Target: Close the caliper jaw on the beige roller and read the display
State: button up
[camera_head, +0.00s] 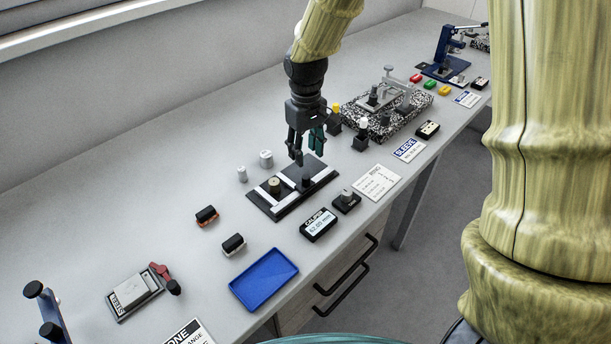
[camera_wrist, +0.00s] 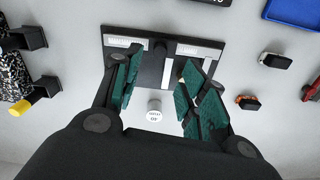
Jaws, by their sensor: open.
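The caliper (camera_head: 262,203) is a black base with pale strips, lying on the bench in the head view. The beige roller (camera_head: 274,184) stands on its left part, and a dark knob (camera_head: 307,180) stands on its right part. In the wrist view the caliper base (camera_wrist: 146,75) shows the knob (camera_wrist: 159,49); the beige roller cannot be made out there. The display (camera_head: 318,225), marked CALIPER, appears to read 63.00 mm. My gripper (camera_head: 306,156) is open and empty above the caliper's far right side. Its fingers spread across the wrist view (camera_wrist: 163,78).
Two pale cylinders (camera_head: 266,158) stand behind the caliper; one labelled cylinder (camera_wrist: 154,113) shows between my fingers. A small black device (camera_head: 346,201) and a white card (camera_head: 377,182) lie to the right. A speckled block (camera_head: 385,123) stands farther right. A blue tray (camera_head: 264,279) lies front left.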

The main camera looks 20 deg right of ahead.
aim_at(306, 176)
jog(key=shift+f+p, duration=0.75)
jog(key=shift+f, duration=3.95)
